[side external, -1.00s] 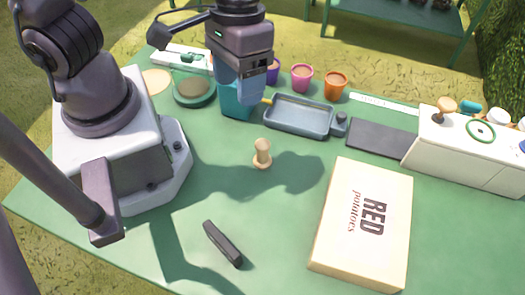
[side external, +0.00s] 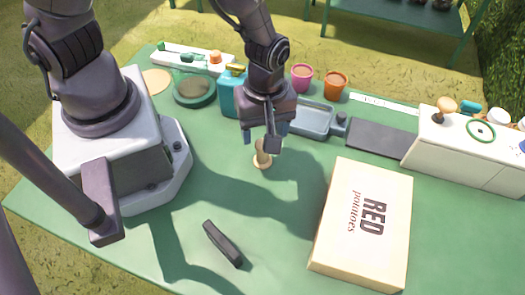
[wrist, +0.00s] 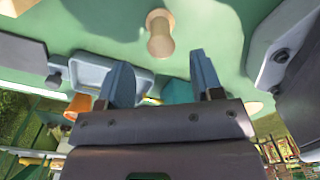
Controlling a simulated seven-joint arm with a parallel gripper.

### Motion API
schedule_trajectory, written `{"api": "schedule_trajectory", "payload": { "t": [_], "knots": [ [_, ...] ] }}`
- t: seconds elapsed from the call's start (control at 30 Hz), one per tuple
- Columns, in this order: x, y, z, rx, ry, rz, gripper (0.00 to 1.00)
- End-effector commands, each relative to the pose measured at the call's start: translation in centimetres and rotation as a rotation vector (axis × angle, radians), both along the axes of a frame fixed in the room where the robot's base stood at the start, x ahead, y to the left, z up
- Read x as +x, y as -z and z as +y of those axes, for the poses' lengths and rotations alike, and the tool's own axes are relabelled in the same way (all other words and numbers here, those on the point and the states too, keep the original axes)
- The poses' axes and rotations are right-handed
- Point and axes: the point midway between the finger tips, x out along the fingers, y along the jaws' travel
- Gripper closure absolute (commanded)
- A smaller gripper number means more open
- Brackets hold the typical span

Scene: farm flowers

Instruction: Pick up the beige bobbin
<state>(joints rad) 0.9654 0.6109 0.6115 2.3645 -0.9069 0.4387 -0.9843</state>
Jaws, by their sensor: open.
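The beige bobbin (side external: 262,158) stands upright on the green table, partly covered by my gripper in the side view. In the wrist view the bobbin (wrist: 160,34) shows whole, beyond the fingertips and roughly midway between them. My gripper (side external: 260,140) is over the bobbin, pointing down. In the wrist view its two blue-grey fingers (wrist: 160,72) are apart with nothing between them. I cannot tell exactly how high the fingertips are above the bobbin.
A grey tray (side external: 318,122) and a teal container (side external: 231,95) stand behind the bobbin. A potato box (side external: 362,225) lies to the right. A dark bar (side external: 222,244) lies in front. The table around the bobbin is clear.

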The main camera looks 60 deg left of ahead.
Motion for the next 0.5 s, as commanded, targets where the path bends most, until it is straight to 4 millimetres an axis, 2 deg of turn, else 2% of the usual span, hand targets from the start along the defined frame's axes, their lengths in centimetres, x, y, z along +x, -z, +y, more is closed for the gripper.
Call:
{"api": "schedule_trajectory", "payload": {
  "t": [0.1,0.37,0.5],
  "knots": [
    [0.0,1.7,0.1,0.001,-0.002,0.001,0.40],
    [-0.1,3.5,0.1,0.000,0.000,0.002,0.40],
    [-0.2,5.5,0.2,0.001,-0.003,0.003,0.40]
  ]
}}
